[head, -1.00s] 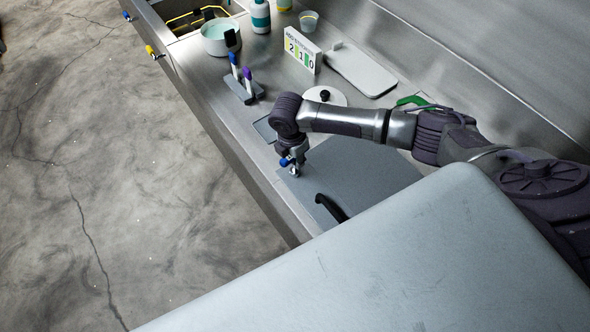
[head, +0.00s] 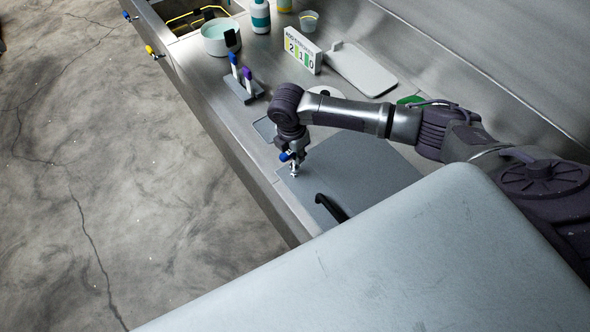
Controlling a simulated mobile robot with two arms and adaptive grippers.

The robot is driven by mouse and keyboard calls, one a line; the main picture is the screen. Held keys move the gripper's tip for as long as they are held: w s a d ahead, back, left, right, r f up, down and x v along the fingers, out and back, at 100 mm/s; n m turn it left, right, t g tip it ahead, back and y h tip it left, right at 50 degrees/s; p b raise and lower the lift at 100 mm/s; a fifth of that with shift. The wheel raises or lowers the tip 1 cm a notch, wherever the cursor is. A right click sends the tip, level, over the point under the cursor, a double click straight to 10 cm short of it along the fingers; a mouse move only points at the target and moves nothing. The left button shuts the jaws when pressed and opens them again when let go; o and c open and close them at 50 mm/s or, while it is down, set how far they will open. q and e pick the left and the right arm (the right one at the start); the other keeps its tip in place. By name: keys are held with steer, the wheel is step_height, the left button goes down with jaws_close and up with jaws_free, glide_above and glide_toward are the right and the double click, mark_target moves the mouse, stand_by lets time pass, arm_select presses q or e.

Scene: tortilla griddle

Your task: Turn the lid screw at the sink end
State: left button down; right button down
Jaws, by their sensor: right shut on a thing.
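The grey lid (head: 362,178) lies flat on the steel counter, with a black handle (head: 331,208) near its front edge. A small silver lid screw (head: 295,174) shows at the lid's sink-end corner. My right gripper (head: 293,169) points down over that corner, shut on the lid screw. The gripper hides part of the screw, and its turn angle is too small to read. My left gripper is not in view.
A pen stand (head: 244,86) with blue and purple pens, a number sign (head: 302,50), a white bowl (head: 220,37) and a pale board (head: 360,69) stand towards the sink (head: 185,14).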

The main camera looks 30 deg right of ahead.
steer(key=shift+r, duration=1.3)
steer(key=shift+r, duration=0.15)
step_height(320, 180, up, 6)
steer(key=shift+a+r+b, duration=0.1)
steer(key=shift+r+b, duration=0.15)
steer(key=shift+b, duration=0.1)
steer(key=s+a+f+m+g+b, duration=0.1)
steer(key=s+a+m+b, duration=0.1)
steer(key=s+m+b, duration=0.4)
steer(key=s+a+f+m+y+b, duration=0.1)
steer(key=s+m+b, duration=0.4)
steer(key=m, duration=0.9)
steer(key=a+f+b, duration=0.1)
steer(key=a+b, duration=0.1)
steer(key=shift+s+f+m+g+b, duration=0.15)
steer(key=shift+s+m+g+b, duration=0.25)
